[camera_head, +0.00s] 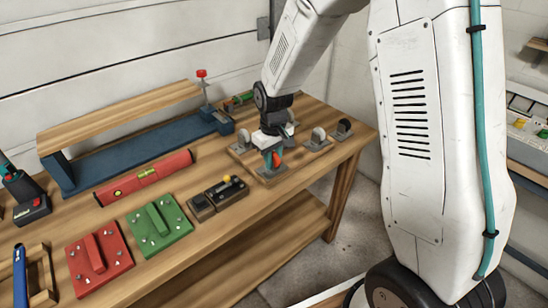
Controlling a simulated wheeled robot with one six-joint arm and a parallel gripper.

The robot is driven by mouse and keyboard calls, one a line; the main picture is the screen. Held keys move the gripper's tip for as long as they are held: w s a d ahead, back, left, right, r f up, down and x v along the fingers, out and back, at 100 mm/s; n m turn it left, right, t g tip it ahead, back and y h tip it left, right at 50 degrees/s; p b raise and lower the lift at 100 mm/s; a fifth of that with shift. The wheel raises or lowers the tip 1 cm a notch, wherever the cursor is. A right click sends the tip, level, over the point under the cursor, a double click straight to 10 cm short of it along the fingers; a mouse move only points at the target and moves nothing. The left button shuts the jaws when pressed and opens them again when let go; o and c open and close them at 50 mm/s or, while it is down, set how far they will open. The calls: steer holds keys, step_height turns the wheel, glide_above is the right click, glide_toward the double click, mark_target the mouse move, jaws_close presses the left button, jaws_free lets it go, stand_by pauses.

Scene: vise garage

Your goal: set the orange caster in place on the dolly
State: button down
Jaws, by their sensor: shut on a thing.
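Only a little of the orange caster shows between the fingers. It is low over the front corner of the dolly (256,172); I cannot tell whether it touches. The dolly lies wheel side up on the bench and is partly hidden by my gripper. A grey caster (241,142) stands at its left, and another (317,138) at its right.
Another grey caster (343,127) stands near the bench's right end. A small dark block with a yellow knob (227,180), a green plate (158,222), a red plate (99,260) and a red level (143,178) lie to the left. A blue vise (140,150) is behind.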

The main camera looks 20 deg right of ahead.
steer(key=c, duration=0.8)
jaws_free()
steer(key=shift+r, duration=3.5)
steer(key=s+d+r+m, duration=0.1)
steer(key=s+r, duration=0.4)
steer(key=s, duration=0.5)
steer(key=s+d+r+m+t, duration=0.1)
steer(key=s+r, duration=0.4)
steer(key=s, duration=0.4)
steer(key=s+d+r+m, duration=0.1)
steer(key=s+r, duration=0.5)
steer(key=s, duration=0.4)
steer(key=shift+s+d+m, duration=0.15)
steer(key=shift+s+m, duration=0.15)
steer(key=shift+s, duration=0.05)
